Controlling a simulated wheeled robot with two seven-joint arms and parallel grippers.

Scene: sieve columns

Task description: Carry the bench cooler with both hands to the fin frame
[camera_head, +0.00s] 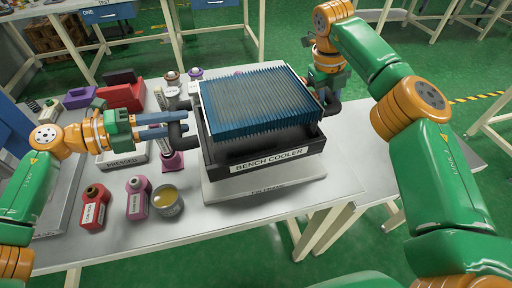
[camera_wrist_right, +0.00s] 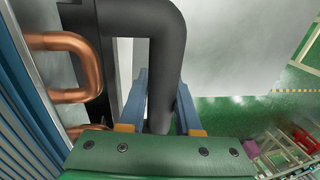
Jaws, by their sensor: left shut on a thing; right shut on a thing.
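The bench cooler (camera_head: 268,160) is a black tray with blue fins and a "BENCH COOLER" label, in the middle of the head view. A pale flat plate (camera_head: 225,191) with a blurred label lies directly under it; I cannot tell whether they touch. My left gripper (camera_head: 178,126) is shut on the cooler's black left handle. My right gripper (camera_head: 326,88) is at the right handle, partly hidden by the arm. In the right wrist view the right gripper's blue fingers (camera_wrist_right: 161,105) straddle the black handle (camera_wrist_right: 170,50), beside copper tubes (camera_wrist_right: 70,65). The plate's label is unreadable, so I cannot confirm the fin frame.
A red bottle (camera_head: 94,207), a pink bottle (camera_head: 137,197) and a tin of yellow liquid (camera_head: 167,200) stand at the table's front left. A grey block labelled "PRESSED" (camera_head: 122,160) and several containers stand further left. The metal table (camera_head: 225,225) is bare along its front edge.

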